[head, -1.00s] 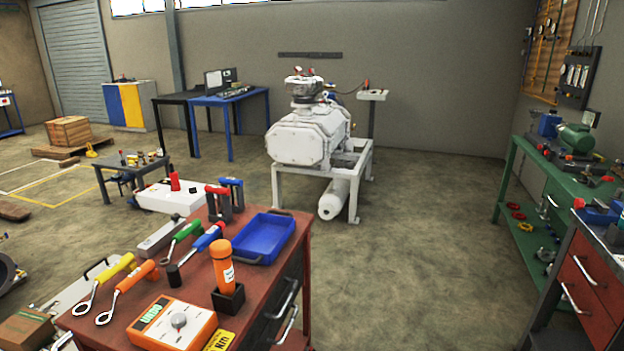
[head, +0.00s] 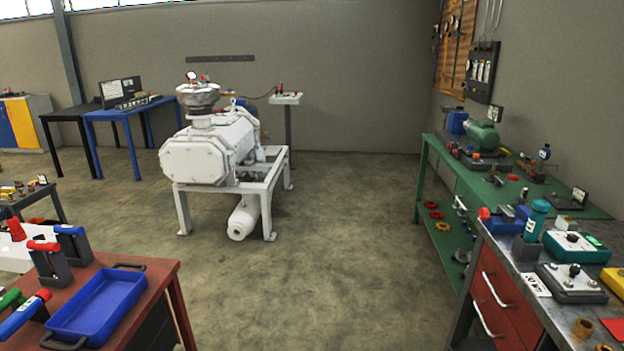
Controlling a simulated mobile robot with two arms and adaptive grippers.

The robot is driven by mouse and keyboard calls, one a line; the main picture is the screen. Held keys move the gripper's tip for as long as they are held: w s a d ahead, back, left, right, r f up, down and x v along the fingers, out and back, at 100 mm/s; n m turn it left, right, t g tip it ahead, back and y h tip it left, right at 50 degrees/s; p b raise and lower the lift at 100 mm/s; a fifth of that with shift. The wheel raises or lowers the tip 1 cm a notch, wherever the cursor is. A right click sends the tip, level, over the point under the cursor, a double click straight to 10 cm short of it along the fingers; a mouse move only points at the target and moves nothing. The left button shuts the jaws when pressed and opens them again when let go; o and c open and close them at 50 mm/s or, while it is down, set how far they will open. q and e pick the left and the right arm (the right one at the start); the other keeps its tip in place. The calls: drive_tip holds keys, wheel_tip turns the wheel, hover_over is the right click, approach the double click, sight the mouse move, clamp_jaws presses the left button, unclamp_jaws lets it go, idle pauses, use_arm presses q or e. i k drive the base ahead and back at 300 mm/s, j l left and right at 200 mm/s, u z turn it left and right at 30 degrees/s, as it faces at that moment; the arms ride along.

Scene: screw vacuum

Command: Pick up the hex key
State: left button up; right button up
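I cannot make out with certainty which thing is the hex key. Two T-handled tools, one with a red handle (head: 43,246) and one with a blue handle (head: 70,231), stand upright in dark holders on the red workbench (head: 160,272) at the lower left. A blue-and-red handled tool (head: 25,315) and a green handle (head: 11,299) lie beside them, cut off by the left edge. Neither of my grippers shows in the head view.
A blue tray (head: 98,305) sits on the red workbench. A white vacuum pump (head: 208,150) stands on a frame behind. A metal-topped bench with red drawers (head: 500,285) and a green bench (head: 425,165) stand at the right. The middle floor is clear.

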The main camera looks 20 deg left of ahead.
sight(72, 230)
drive_tip(key=i+u, duration=0.35)
drive_tip(key=u, duration=0.15)
drive_tip(key=i+u, duration=0.35)
drive_tip(key=u, duration=0.15)
drive_tip(key=i+l+u, duration=0.3)
drive_tip(key=u, duration=0.15)
drive_tip(key=i+l+u, duration=0.3)
drive_tip(key=u, duration=0.2)
